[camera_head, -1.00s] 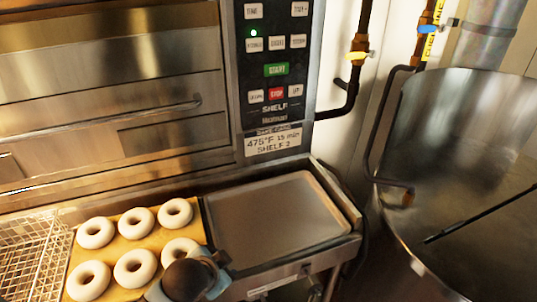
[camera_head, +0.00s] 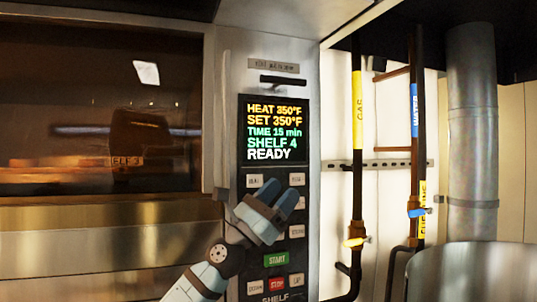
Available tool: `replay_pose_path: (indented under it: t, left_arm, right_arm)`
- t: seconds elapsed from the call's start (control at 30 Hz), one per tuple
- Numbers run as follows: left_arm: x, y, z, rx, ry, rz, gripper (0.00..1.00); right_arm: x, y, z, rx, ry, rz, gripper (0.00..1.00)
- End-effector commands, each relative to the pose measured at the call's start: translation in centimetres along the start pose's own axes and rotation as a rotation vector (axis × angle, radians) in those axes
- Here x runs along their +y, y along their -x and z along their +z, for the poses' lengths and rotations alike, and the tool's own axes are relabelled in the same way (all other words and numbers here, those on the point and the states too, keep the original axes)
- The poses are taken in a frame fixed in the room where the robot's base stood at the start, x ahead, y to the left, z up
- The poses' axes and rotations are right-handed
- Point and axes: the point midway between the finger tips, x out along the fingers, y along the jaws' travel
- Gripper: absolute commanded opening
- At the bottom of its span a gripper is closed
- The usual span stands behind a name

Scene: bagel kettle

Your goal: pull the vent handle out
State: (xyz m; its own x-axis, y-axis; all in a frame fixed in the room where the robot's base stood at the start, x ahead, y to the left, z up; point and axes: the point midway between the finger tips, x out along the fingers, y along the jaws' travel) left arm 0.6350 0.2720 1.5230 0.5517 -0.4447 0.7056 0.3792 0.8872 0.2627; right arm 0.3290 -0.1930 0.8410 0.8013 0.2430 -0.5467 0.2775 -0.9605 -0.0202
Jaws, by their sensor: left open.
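The vent handle (camera_head: 283,80) is a short black horizontal bar near the top of the pale panel, just under a small label plate (camera_head: 273,65) whose text is too blurred to read. I cannot tell how far it stands out from the panel. My left gripper (camera_head: 279,194), with blue-grey fingers, is open and empty. It is in front of the button area, below the display and well below the handle. It hides some of the buttons. My right gripper is not in view.
The display (camera_head: 274,132) reads READY above the buttons. A dark oven window (camera_head: 100,110) is at the left. Gas (camera_head: 358,110) and water (camera_head: 415,110) pipes with valves stand at the right, beside a metal duct (camera_head: 472,130). A kettle rim (camera_head: 470,258) shows at lower right.

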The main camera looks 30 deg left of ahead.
Motion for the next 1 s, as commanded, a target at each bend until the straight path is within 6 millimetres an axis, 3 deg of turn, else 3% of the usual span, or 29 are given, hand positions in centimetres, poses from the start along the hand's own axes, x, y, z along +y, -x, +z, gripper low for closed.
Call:
replay_pose_path:
  t: [0.03,0.2,0.33,0.5,0.6,0.73,1.0]
  left_arm:
    - [1.0,-2.3,1.9,0.003,-0.193,-0.078,0.48]
    - [4.9,-7.6,6.6,0.080,-0.836,-0.293,0.48]
    - [9.8,-10.0,10.5,0.194,-1.270,-0.403,0.48]
    - [15.7,-11.0,15.3,0.364,-1.645,-0.486,0.48]
    - [17.9,-11.0,17.1,0.437,-1.757,-0.515,0.48]
    - [19.1,-11.1,18.0,0.481,-1.816,-0.531,0.48]
    - [19.4,-14.6,15.9,0.482,-1.814,-0.534,0.48]
  right_arm:
    - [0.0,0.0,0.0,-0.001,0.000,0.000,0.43]
    - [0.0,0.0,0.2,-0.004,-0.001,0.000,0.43]
    - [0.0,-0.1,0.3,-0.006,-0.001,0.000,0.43]
    - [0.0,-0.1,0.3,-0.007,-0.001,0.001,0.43]
    - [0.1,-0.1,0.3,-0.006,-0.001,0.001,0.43]
    - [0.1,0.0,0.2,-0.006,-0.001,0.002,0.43]
    - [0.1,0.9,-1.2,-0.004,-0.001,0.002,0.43]
